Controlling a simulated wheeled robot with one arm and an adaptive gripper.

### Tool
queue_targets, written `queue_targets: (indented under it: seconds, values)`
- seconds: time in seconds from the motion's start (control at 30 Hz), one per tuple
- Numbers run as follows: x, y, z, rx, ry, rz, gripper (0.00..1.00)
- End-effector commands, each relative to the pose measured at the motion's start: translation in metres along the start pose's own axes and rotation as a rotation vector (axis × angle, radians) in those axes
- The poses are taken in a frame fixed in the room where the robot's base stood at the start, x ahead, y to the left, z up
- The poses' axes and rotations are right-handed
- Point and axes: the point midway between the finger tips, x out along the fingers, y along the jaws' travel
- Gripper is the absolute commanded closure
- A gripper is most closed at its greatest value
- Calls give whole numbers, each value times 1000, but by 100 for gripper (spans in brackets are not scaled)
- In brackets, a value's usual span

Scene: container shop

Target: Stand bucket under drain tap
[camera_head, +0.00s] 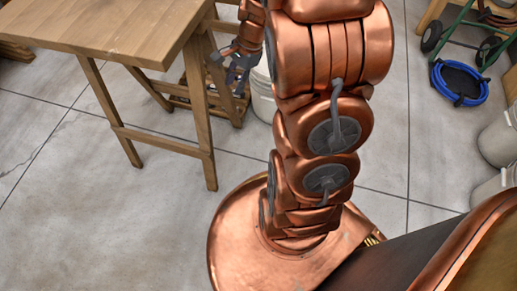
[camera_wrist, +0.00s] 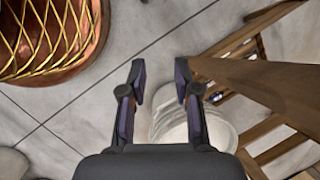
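A whitish bucket (camera_head: 262,97) stands on the floor beside the wooden table, partly hidden behind my arm. In the wrist view a pale round bucket (camera_wrist: 222,132) lies below and beyond my gripper, partly covered by it. My gripper (camera_wrist: 161,80) is open, its two fingers apart with only bare floor seen between the tips. In the head view my gripper (camera_head: 238,68) hangs beside the table edge, near the bucket and apparently above it. I cannot make out a drain tap in either view.
A wooden table (camera_head: 120,30) stands at upper left, with a low slatted wooden rack (camera_head: 205,100) under it. A green hand cart (camera_head: 462,30) and a blue ring-shaped item (camera_head: 460,83) are at upper right. Pale buckets (camera_head: 497,140) stand at the right edge. The floor at lower left is clear.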

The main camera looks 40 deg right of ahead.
Motion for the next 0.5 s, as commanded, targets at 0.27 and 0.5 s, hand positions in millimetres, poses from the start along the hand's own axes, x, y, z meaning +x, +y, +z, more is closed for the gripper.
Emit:
queue_targets:
  seconds: [0.27,0.5]
  values:
    - [-21,67,103,-530,-39,187,69]
    - [-40,143,152,-966,-77,360,69]
